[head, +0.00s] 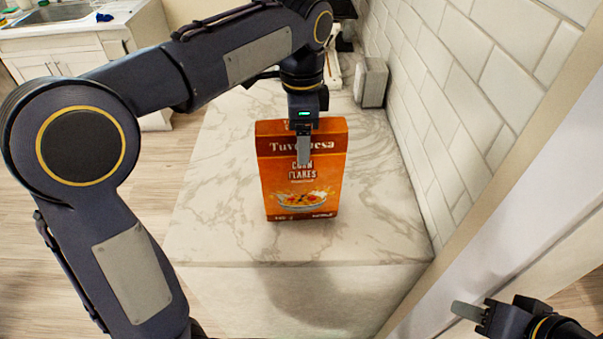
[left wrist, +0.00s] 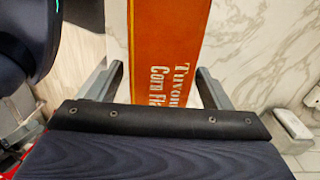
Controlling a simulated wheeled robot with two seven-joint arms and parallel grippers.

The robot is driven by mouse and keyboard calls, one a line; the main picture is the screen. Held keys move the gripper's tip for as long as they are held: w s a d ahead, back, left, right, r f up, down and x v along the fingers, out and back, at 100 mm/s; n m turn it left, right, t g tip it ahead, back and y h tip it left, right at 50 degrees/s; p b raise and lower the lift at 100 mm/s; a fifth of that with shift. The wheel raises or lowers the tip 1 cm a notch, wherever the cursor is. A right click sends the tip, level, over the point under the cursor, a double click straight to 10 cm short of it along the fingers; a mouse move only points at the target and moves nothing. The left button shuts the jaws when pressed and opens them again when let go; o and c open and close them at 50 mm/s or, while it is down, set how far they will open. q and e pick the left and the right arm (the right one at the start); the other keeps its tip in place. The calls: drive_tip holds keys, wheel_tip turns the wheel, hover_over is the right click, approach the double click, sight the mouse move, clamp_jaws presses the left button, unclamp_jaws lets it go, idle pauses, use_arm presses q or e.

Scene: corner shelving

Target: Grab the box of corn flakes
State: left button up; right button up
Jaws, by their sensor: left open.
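The orange corn flakes box (head: 301,185) stands upright on the marble counter, its printed front facing me. My left gripper (head: 303,150) is at the upper middle of the box, with a finger in front of its printed face. In the left wrist view the box (left wrist: 168,45) shows between the two open fingers (left wrist: 160,82), with its lettering turned sideways. I cannot tell whether either finger touches it. My right gripper (head: 468,312) is at the lower right, away from the box; only part of it shows and its opening is unclear.
The marble counter (head: 215,220) is clear to the left and in front of the box. A white tiled wall (head: 440,100) runs along the right. A grey block-like object (head: 371,82) stands behind the box, near the wall. A sink cabinet (head: 70,55) is at the far left.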

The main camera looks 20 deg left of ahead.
use_arm(q)
drive_tip(key=shift+f, duration=0.65)
clamp_jaws()
